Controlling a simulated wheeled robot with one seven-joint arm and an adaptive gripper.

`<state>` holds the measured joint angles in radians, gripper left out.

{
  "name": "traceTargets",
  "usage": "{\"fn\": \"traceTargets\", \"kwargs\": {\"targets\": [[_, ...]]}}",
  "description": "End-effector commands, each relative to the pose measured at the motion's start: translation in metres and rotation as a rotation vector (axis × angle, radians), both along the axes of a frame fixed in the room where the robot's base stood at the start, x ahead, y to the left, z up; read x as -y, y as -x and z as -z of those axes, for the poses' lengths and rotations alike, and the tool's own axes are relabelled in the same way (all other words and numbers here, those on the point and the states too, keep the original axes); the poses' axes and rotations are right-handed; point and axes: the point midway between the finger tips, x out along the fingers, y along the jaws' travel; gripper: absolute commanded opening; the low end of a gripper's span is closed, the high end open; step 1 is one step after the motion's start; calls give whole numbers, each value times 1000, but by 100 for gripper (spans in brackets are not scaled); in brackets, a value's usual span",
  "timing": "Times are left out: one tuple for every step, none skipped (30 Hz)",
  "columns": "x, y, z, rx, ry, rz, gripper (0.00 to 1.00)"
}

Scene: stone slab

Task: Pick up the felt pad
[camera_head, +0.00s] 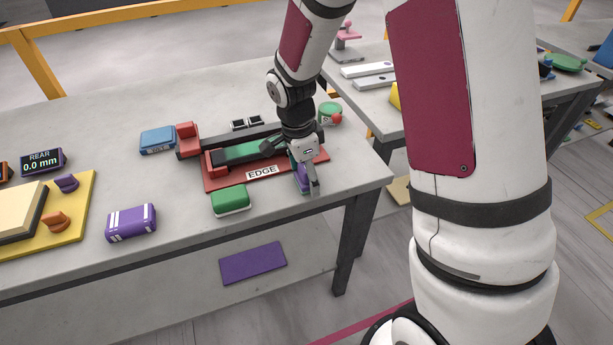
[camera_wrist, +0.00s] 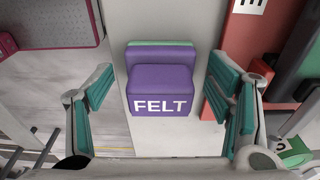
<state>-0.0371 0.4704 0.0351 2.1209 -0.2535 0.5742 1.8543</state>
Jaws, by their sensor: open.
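The felt pad is a purple block with "FELT" in white on its face and a green strip along its far side (camera_wrist: 160,85). It lies on the stone slab in the middle of the wrist view. In the head view the felt pad (camera_head: 302,182) is near the slab's right end, partly hidden by my gripper (camera_head: 292,166). In the wrist view my gripper (camera_wrist: 163,110) is open, with one teal-padded finger on each side of the pad and visible gaps to both. I cannot tell how far the fingertips are above it.
A red fixture marked EDGE (camera_head: 262,172) stands close beside the pad. The slab's edge (camera_head: 352,190) is near.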

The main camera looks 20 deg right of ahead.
Motion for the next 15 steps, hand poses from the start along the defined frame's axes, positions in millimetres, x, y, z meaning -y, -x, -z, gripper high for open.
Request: {"fn": "traceTargets", "kwargs": {"targets": [[0, 0, 0, 0, 0, 0, 73], [0, 0, 0, 0, 0, 0, 73], [0, 0, 0, 0, 0, 0, 73], [0, 0, 0, 0, 0, 0, 67], [0, 0, 0, 1, 0, 0, 60], [0, 0, 0, 1, 0, 0, 51], [0, 0, -1, 1, 0, 0, 44], [0, 0, -1, 1, 0, 0, 37], [0, 0, -1, 1, 0, 0, 28], [0, 0, -1, 1, 0, 0, 21], [0, 0, -1, 1, 0, 0, 19], [0, 0, -1, 1, 0, 0, 19], [0, 0, -1, 1, 0, 0, 19], [0, 0, -1, 1, 0, 0, 14], [0, 0, -1, 1, 0, 0, 14]]}}
